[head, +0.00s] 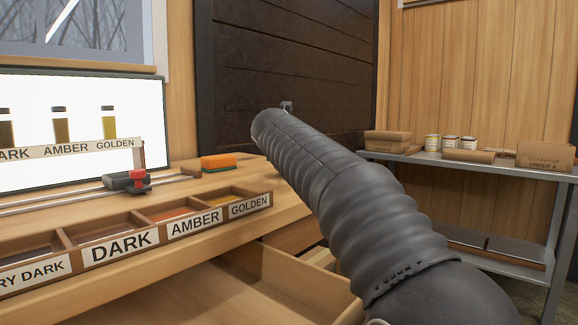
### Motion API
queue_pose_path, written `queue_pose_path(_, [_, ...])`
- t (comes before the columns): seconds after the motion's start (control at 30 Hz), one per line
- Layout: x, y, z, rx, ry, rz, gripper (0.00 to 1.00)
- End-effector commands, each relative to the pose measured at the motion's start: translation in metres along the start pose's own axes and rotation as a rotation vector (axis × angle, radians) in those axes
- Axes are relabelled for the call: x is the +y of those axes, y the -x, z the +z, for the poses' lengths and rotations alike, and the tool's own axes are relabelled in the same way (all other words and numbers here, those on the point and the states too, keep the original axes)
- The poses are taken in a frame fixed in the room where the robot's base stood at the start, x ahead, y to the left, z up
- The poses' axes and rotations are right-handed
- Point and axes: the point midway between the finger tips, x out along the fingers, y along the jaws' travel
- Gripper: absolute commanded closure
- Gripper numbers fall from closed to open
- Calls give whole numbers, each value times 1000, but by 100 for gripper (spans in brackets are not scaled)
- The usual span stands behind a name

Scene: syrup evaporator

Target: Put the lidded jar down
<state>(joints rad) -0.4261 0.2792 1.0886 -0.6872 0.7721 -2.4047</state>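My arm reaches from the lower right up to the middle of the picture, and its far end points away from me. My gripper is hidden beyond that end, so I cannot see its fingers or anything in them. No jar shows at the arm's end. Small light jars or tins (450,143) stand on the grey metal shelf (408,158) at the right. Capped sample bottles (108,122) stand in a row before the bright panel at the left. I cannot tell which of these, if any, is the lidded jar.
The wooden bench (292,206) carries a compartment tray (160,232) labelled from dark to golden, an orange sponge (218,161) and a red-and-black clamp-like piece (130,181). An open drawer (235,285) juts out below. Cardboard boxes (545,156) stand on the shelf.

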Motion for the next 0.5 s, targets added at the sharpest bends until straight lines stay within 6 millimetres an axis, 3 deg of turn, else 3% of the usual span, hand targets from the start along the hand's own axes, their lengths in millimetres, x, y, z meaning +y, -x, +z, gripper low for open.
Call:
queue_pose_path(0.37, [0, -1, -3, -2, 0, 1, 81])
queue_pose_path(0.4, [0, -1, -4, -2, 0, 1, 35])
queue_pose_path(0.5, [0, -1, -4, -2, -1, 1, 13])
